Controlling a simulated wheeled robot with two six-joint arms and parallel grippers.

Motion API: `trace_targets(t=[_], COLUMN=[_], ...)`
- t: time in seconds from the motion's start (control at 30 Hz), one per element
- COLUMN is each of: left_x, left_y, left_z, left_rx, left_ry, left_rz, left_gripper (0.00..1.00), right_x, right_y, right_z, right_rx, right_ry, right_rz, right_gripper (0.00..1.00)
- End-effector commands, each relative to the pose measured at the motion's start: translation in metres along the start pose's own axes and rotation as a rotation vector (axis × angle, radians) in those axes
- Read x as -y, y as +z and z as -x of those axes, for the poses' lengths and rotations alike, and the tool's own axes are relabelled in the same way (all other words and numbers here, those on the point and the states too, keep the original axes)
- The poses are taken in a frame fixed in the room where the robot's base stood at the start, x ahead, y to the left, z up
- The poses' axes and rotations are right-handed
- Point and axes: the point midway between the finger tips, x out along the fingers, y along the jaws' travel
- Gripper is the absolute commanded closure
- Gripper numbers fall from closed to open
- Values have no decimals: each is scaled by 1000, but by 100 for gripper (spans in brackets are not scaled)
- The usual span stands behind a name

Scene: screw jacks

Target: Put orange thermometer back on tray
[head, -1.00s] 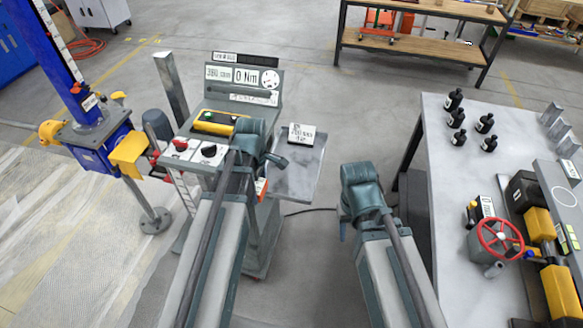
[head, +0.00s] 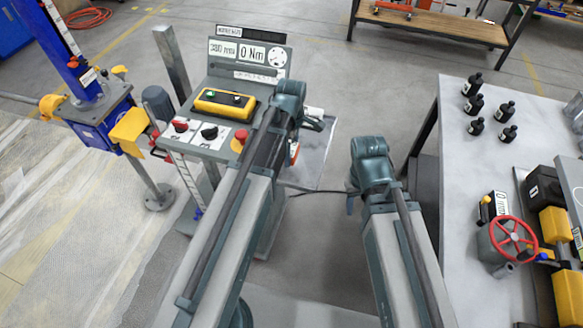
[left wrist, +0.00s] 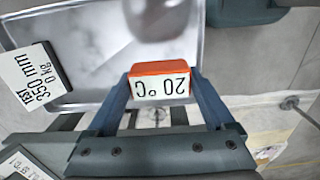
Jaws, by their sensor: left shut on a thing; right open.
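The orange thermometer (left wrist: 160,82) has an orange body and a white face reading 20 °C, upside down in the left wrist view. My left gripper (left wrist: 162,92) is shut on it, one finger on each side. In the head view the tray (head: 318,165) is partly hidden by my left arm. My right gripper (head: 353,203) is open, apart from the tray, its fingers mostly hidden.
A white label block (left wrist: 35,75) sits on the tray's side. The console (head: 222,105) with buttons stands left of it, the blue jack (head: 105,125) further left. The right table (head: 450,190) holds several black bottles and a red handwheel (head: 512,238). Floor between is clear.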

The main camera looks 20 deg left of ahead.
Motion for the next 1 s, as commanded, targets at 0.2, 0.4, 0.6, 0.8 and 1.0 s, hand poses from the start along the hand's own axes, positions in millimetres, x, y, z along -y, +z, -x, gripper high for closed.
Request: trace_targets(t=[0.2,0.4,0.6,0.8,1.0], left_x=[0,0,0,0,0], left_y=[0,0,0,0,0], left_z=[-27,-29,-52,-64,-62], left_rx=[0,0,0,0,0], left_ry=[0,0,0,0,0], left_rz=[0,0,0,0,0], left_gripper=[90,90,90,90,90], right_x=[2,3,5,6,6], right_y=[-2,-2,-3,-4,-4], right_z=[-27,-29,-52,-64,-62], right_rx=[0,0,0,0,0], right_ry=[0,0,0,0,0], right_rz=[-1,-1,-1,-1,-1], right_gripper=[50,50,50,50,50])
